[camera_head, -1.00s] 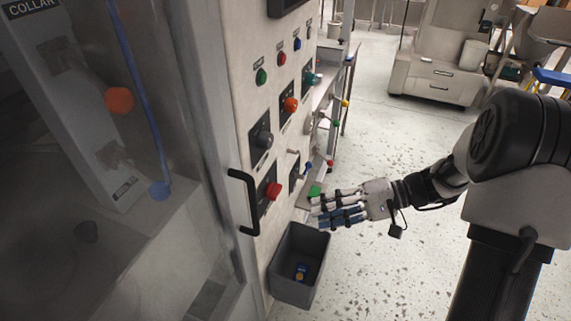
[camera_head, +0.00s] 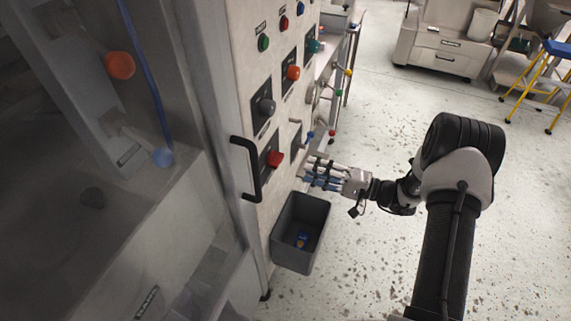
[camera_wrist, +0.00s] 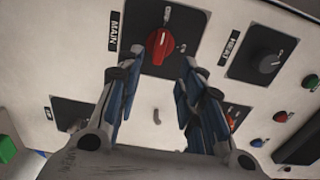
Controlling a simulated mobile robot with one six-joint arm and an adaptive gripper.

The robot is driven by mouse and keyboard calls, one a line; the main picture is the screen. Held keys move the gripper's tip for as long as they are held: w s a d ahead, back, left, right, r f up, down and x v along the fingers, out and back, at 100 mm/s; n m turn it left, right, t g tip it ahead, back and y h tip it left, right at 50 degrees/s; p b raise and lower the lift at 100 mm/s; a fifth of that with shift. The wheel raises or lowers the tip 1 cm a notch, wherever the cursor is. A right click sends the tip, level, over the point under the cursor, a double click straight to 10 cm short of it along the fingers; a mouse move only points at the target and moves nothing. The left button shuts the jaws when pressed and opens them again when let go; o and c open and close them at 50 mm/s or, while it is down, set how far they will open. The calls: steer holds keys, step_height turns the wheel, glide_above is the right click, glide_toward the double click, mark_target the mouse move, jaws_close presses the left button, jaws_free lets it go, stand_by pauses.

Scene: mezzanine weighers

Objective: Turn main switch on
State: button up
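The main switch (camera_head: 274,158) is a red rotary knob on a dark square plate, low on the white panel in the head view. The wrist view shows the red knob (camera_wrist: 160,46) beside a "MAIN" label, with markings around it that are too small to read. My gripper (camera_head: 308,171) is to the right of the knob in the head view, apart from it. In the wrist view my gripper (camera_wrist: 160,62) is open and empty, its two blue-padded fingers on either side of the line to the knob. I cannot tell the exact gap in depth.
A black door handle (camera_head: 247,168) stands out just left of the switch. A grey bin (camera_head: 281,254) with small items in it is below. A grey knob (camera_head: 265,106) and an orange knob (camera_head: 293,72) are higher on the panel. Open floor (camera_head: 375,120) lies to the right.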

mark_target(281, 162)
steer(key=b+x, duration=0.1)
steer(key=x, duration=0.8)
steer(key=shift+c, duration=0.4)
jaws_close()
